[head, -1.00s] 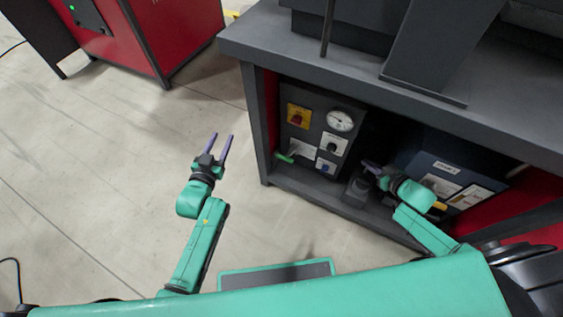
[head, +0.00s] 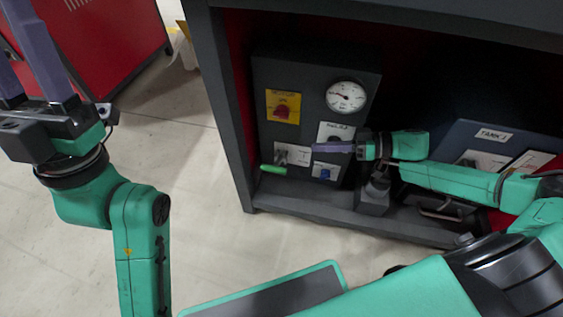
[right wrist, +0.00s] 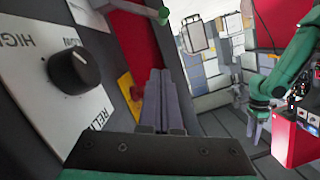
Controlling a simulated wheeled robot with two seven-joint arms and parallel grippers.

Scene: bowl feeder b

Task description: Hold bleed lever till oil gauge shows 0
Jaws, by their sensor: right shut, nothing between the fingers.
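The bleed lever with its green handle (head: 274,169) is low on the left of the dark control panel (head: 268,75). It also shows at the top of the right wrist view (right wrist: 140,8). The round white oil gauge (head: 346,97) is at the panel's upper right; its reading is too small to tell. My right gripper (head: 315,148) is shut and empty in front of the panel, to the right of the lever and apart from it. Its closed fingers (right wrist: 160,80) show in the wrist view. My left gripper (head: 10,38) is open and empty, far left.
A yellow plate with a red knob (head: 283,107), a black relief knob (head: 335,134) and a blue-labelled switch (head: 324,172) share the panel. A dark blue tank (head: 480,135) stands right. The cabinet's post (head: 222,115) and top edge frame the opening. Floor lies clear at left.

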